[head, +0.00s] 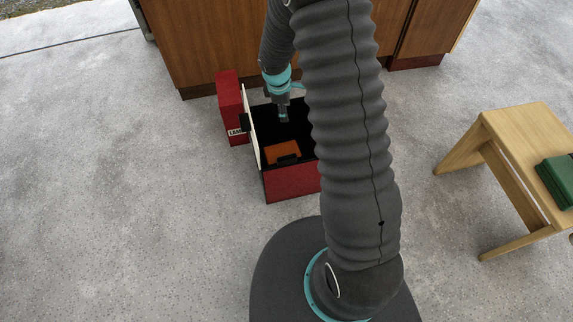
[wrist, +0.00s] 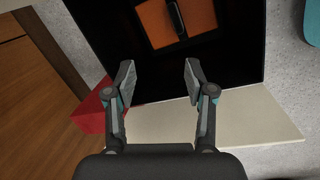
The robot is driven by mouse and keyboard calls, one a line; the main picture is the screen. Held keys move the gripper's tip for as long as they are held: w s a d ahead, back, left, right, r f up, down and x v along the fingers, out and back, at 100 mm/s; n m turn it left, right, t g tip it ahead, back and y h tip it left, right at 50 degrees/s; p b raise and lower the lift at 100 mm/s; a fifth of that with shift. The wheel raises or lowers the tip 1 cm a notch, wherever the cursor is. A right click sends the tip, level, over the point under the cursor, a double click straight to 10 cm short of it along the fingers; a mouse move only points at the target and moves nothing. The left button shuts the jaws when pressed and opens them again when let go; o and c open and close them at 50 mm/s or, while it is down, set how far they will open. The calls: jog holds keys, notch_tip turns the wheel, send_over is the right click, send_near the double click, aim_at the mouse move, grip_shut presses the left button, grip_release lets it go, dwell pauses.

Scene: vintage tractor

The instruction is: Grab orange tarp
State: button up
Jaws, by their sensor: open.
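The orange tarp (head: 281,152) looks like a flat orange square lying inside a red box (head: 293,184) with a dark interior. A dark handle-like piece lies across part of it. In the wrist view the tarp (wrist: 154,24) is at the top, ahead of my fingertips and apart from them. My gripper (head: 283,117) points down over the box's dark interior, on the cabinet side of the tarp. In the wrist view my gripper (wrist: 159,82) has its two fingers spread wide with nothing between them. My arm hides the box's right side in the head view.
A red block with lettering (head: 231,105) and a cream panel (head: 251,125) stand along the box's left side. A wooden cabinet (head: 220,40) is behind. A wooden stool (head: 510,125) with a green case (head: 556,180) stands right. Floor at left is clear.

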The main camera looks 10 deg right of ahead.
aim_at(286, 157)
jog(key=f+n, duration=0.1)
jog(key=f, duration=0.9)
jog(key=f+n+b, duration=0.1)
jog(key=f+n, duration=0.1)
jog(key=f, duration=0.9)
jog(key=f+n+g, duration=0.1)
jog(key=f, duration=0.9)
jog(key=shift+w+d+f, duration=0.1)
jog(key=shift+d+f, duration=0.1)
jog(key=shift+d, duration=0.15)
grip_shut()
